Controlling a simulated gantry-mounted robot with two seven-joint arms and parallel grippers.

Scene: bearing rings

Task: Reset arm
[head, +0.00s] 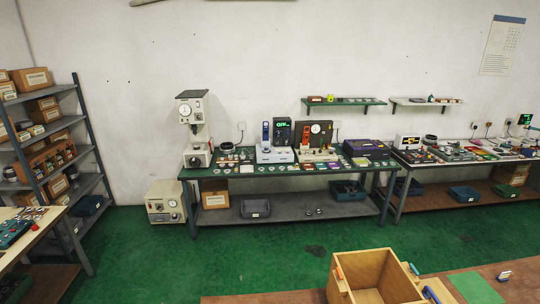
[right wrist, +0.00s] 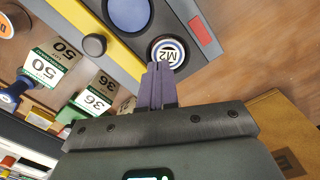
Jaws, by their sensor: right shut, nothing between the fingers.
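My right gripper (right wrist: 157,75) shows in the right wrist view with its purple fingers shut together and nothing between them. The fingertips point at a round piece with a dark rim, a blue ring and a white centre marked M2 (right wrist: 168,53). The fingertips are at its lower left edge in the picture; I cannot tell whether they touch it. The piece is in or on a grey fixture (right wrist: 165,15). Neither gripper shows in the head view, and my left gripper is not in view.
In the right wrist view, a blue disc (right wrist: 129,14), a black knob (right wrist: 93,45) and a yellow strip (right wrist: 75,22) are close by. Cards marked 50 (right wrist: 47,69) and 36 (right wrist: 93,101) lie left. In the head view, an open wooden box (head: 372,270) stands at the front.

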